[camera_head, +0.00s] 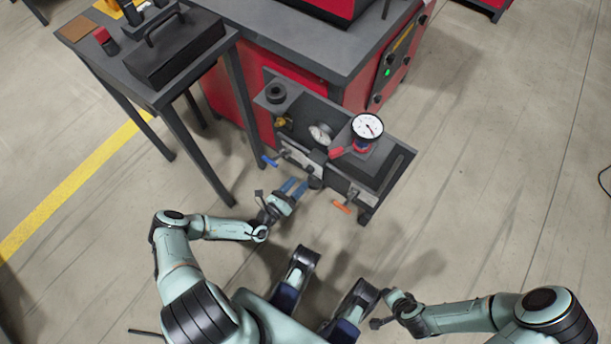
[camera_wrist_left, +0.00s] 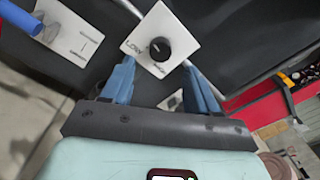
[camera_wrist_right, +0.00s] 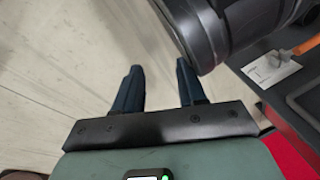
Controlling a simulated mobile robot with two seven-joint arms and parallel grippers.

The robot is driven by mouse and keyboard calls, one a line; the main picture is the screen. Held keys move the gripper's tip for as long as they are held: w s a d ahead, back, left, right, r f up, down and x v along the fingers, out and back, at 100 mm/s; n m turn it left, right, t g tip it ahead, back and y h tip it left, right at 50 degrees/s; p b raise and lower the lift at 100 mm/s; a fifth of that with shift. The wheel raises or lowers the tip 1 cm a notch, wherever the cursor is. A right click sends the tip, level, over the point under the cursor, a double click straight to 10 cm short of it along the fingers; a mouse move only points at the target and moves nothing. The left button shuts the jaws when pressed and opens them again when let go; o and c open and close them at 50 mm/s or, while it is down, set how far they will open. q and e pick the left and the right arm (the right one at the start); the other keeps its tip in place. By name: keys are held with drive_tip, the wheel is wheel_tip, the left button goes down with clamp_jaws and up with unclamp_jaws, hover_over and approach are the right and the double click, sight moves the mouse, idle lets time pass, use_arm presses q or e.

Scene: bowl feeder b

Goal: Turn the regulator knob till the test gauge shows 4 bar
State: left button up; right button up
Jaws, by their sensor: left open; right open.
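The regulator knob (camera_wrist_left: 160,48) is a small round black knob on a white plate with partly hidden lettering that includes "LOW". My left gripper (camera_head: 293,187) is open in front of the fixture. In the left wrist view its blue fingers (camera_wrist_left: 158,66) stand apart on either side of the knob; whether they touch it cannot be told. The larger white dial gauge (camera_head: 367,126), with a red part beside it, stands upright on the fixture; its reading is too small to make out. My right gripper (camera_wrist_right: 157,66) is open and empty, low over the floor, away from the fixture.
A smaller gauge (camera_head: 320,133) sits inside the dark fixture (camera_head: 385,185). A blue-handled lever (camera_head: 269,161) and an orange-handled lever (camera_head: 341,207) stick out at its front. A dark side table (camera_head: 95,62) stands left. The floor to the right is clear.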

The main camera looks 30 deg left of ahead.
sight(308, 172)
use_arm(q)
drive_tip(key=w, duration=0.3)
drive_tip(key=w+b, duration=0.1)
drive_tip(key=w, duration=0.1)
drive_tip(key=shift+w+d, duration=0.1)
drive_tip(key=shift+d, duration=0.25)
use_arm(e)
drive_tip(key=s+f, duration=0.1)
drive_tip(key=s+f+g, duration=0.1)
drive_tip(key=s, duration=0.1)
drive_tip(key=shift+d+f, duration=0.2)
drive_tip(key=shift+f, duration=0.05)
